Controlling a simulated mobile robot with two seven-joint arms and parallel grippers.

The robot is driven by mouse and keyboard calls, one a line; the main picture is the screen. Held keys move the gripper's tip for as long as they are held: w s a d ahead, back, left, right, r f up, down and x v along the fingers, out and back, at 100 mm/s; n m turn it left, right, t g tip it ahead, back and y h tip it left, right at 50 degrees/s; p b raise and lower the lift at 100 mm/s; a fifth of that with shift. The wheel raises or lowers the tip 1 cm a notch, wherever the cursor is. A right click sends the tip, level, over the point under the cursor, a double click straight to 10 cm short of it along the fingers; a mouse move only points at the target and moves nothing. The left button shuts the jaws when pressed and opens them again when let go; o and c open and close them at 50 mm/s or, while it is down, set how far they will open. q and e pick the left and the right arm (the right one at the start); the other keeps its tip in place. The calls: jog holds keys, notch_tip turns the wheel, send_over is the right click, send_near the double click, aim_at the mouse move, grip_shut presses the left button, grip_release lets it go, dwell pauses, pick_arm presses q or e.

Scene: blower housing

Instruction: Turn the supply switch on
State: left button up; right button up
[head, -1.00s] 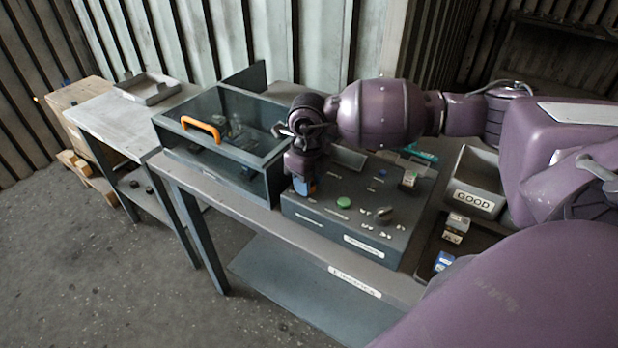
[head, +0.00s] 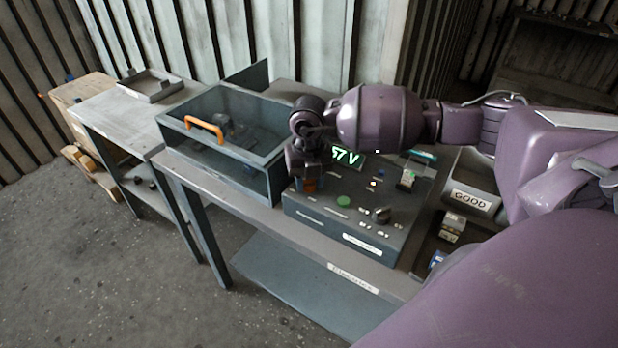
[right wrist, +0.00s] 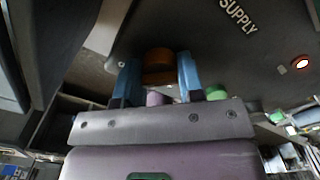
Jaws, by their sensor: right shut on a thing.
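The supply switch shows as an orange-brown round knob (right wrist: 159,62) between my blue fingertips in the right wrist view, beside the SUPPLY lettering (right wrist: 239,16). My right gripper (right wrist: 160,80) is shut on it. In the head view my right gripper (head: 307,176) points down at the left part of the grey control panel (head: 325,222), and the gripper hides most of the switch. The panel's display (head: 347,157) is lit green and reads "57 V", with its left end possibly covered by my gripper. A small lamp (right wrist: 300,62) glows red-white in the right wrist view. My left gripper is out of view.
The panel also bears a green button (head: 343,201) and a dark knob (head: 381,215). A clear-lidded box (head: 222,140) with an orange handle stands close at left. A GOOD bin (head: 470,192) stands at right. A side table (head: 110,118) is at far left.

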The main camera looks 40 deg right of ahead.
jog(key=shift+r, duration=0.1)
dwell(0.4)
jog(key=o, duration=0.9)
notch_tip(320, 180, up, 11)
jog(key=shift+f, duration=0.1)
jog(key=shift+f, duration=0.1)
dwell(0.4)
